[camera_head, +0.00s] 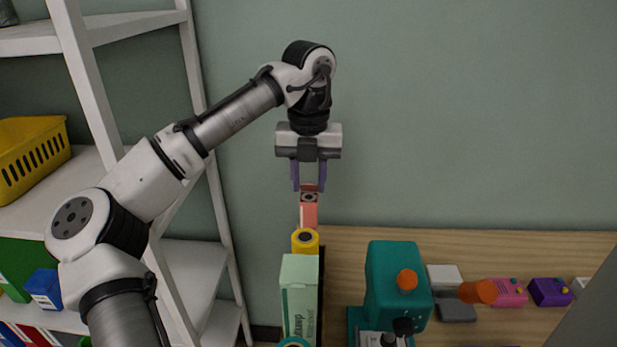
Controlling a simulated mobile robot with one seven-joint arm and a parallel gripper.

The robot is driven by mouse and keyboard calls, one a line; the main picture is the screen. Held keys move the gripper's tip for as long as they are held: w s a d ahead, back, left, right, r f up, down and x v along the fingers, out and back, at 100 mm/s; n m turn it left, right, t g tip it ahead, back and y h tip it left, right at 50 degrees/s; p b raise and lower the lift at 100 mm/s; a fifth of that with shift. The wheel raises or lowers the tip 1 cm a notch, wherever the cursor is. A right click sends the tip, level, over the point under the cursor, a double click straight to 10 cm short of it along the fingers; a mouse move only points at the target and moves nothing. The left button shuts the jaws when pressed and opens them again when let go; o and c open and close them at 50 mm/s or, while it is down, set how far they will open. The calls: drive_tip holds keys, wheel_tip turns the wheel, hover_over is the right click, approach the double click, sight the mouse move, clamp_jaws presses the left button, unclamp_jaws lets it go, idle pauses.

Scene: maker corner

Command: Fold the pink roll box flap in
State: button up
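A narrow pink box (308,216) stands at the left end of the wooden bench, partly hidden behind a yellow roll. A dark round end with a pale centre shows at its top, with a reddish strip above it that may be the flap. How far the flap is folded I cannot tell. My gripper (309,188) points straight down with two purple fingers apart. The fingertips are at the top of the pink box in the picture, with a visible gap between them. Whether they touch the box is unclear.
In front stand the yellow roll (305,241) and a pale green box (299,300). Farther right are an orange cylinder (478,292), a pink box with knobs (509,293) and a purple one (551,291). White shelves (105,118) stand left.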

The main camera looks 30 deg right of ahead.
drive_tip(key=c, duration=0.3)
drive_tip(key=shift+s+a+f+t+h+b, duration=0.3)
drive_tip(key=shift+s+f+t+h+b, duration=0.25)
drive_tip(key=shift+t+b, duration=0.4)
drive_tip(key=shift+a+f+t+h+b, duration=0.15)
drive_tip(key=shift+f+t+h+b, duration=0.1)
drive_tip(key=shift+t+h+b, duration=0.4)
drive_tip(key=shift+s+a+r, duration=0.1)
drive_tip(key=shift+s, duration=0.05)
drive_tip(key=o, duration=1)
drive_tip(key=shift+r, duration=0.1)
